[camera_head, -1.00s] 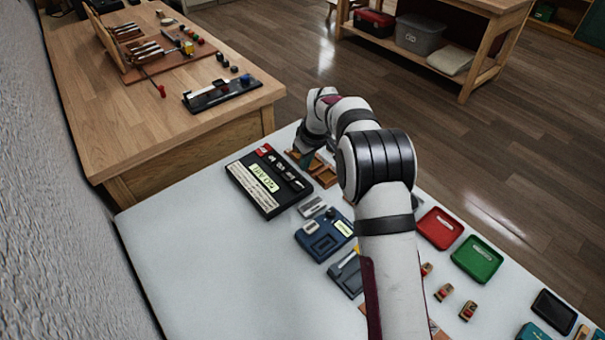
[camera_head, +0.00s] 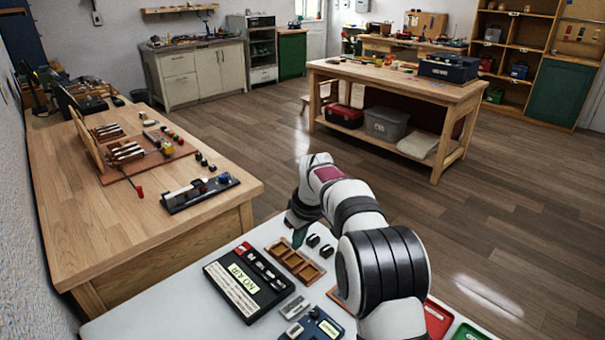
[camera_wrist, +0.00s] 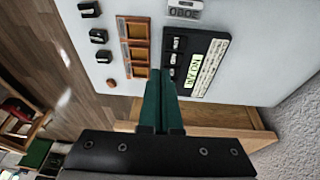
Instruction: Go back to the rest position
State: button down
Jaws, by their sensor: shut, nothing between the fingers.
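My gripper (camera_wrist: 160,128) shows in the wrist view with its two green fingers together and nothing between them. In the head view my gripper (camera_head: 299,238) hangs at the end of my white arm, above the far part of the white table (camera_head: 180,325). It is near a wooden compartment tray (camera_head: 296,263), which also shows in the wrist view (camera_wrist: 134,45). A black device with a lit label (camera_head: 248,284) lies left of the tray. No marker of a rest position shows.
Small dark blocks (camera_wrist: 98,36) stand beside the tray. A blue device (camera_head: 313,325) and red tray (camera_head: 437,318) lie nearer. A wooden bench (camera_head: 140,220) with a piano action model (camera_head: 125,152) adjoins at left. Open floor lies beyond the table.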

jog(key=s+d+r+m+g, duration=0.1)
jog(key=s+d+r+m, duration=0.25)
jog(key=s, duration=0.65)
jog(key=s+d+r+m, duration=0.3)
jog(key=s+r, duration=0.2)
jog(key=s, duration=0.4)
jog(key=s+d+f+m+g, duration=0.1)
jog(key=s+m, duration=0.3)
jog(key=s, duration=0.7)
jog(key=s+d+f+m, duration=0.1)
jog(key=s+f+m, duration=0.2)
jog(key=s, duration=0.8)
jog(key=shift+s+d+f+m+g, duration=0.2)
jog(key=shift+s+m+g, duration=0.1)
jog(key=shift+m+g, duration=0.1)
